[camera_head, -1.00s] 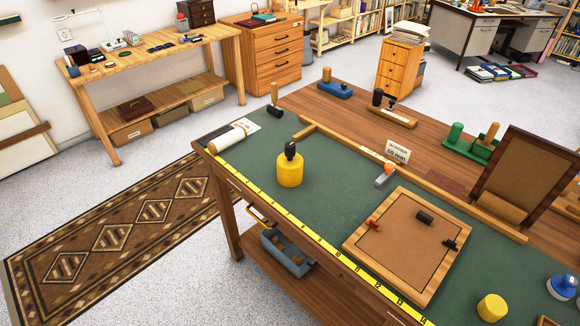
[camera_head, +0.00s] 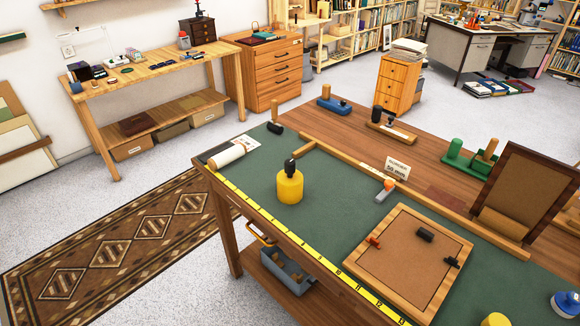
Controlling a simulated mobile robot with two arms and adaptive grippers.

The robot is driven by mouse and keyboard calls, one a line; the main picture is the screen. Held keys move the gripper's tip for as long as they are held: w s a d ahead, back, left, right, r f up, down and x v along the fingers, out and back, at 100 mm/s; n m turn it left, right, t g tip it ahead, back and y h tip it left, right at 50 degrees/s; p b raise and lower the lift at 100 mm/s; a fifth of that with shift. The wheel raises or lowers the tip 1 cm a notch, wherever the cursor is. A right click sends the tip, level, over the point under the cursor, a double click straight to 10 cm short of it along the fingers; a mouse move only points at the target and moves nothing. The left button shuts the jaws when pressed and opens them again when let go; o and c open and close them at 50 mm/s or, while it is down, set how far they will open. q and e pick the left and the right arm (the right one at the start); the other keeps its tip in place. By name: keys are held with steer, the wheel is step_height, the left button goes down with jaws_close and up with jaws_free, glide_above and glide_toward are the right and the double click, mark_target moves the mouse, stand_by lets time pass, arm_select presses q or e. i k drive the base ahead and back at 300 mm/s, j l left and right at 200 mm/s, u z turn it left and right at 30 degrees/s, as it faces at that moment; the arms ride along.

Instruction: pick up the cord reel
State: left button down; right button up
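No object is clearly recognisable as the cord reel. A yellow cylinder with a black top (camera_head: 290,187) stands upright on the green mat (camera_head: 325,205) of the near workbench. A blue and white round object (camera_head: 565,304) sits at the right edge of the mat, and I cannot tell what it is. A second yellow cylinder (camera_head: 495,320) is cut off by the bottom edge. Neither of my grippers is in view.
A wood-framed board (camera_head: 410,258) with small clamps lies on the mat. A wooden strip (camera_head: 345,169) runs along the mat's back. A pale roll (camera_head: 227,156) lies at its left corner. An upright brown frame (camera_head: 528,196) stands right. Open floor and a patterned rug (camera_head: 120,250) lie left.

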mark_target(289, 190)
steer(key=z, duration=0.4)
steer(key=i+j+z, duration=0.15)
steer(key=j+z, duration=0.15)
steer(key=i+j+z, duration=0.1)
steer(key=j+z, duration=0.5)
steer(key=i+j, duration=0.05)
